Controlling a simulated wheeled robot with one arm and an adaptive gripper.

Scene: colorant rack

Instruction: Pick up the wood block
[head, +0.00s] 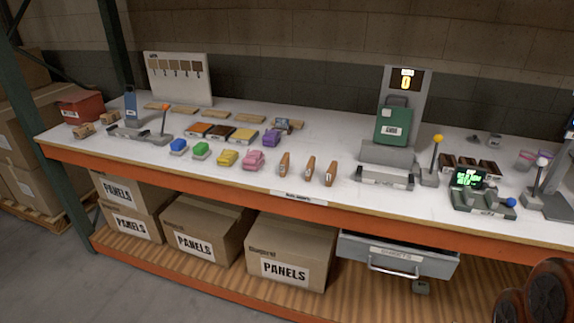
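Two small wood-coloured blocks lie at the left end of the white workbench top (330,128): one wood block (83,131) is near the front edge, the other wood block (110,118) is just behind it. Three upright wooden pieces (309,167) stand in a row near the front edge, right of the middle. Several thin flat wood pieces (183,109) lie towards the back left. I cannot tell which of these the task means.
A red box (81,107) sits behind the left blocks, and a lever device (164,122) stands right of them. Coloured toy-like pieces (227,158) lie in the middle. A green canister (393,125) sits on a grey machine.

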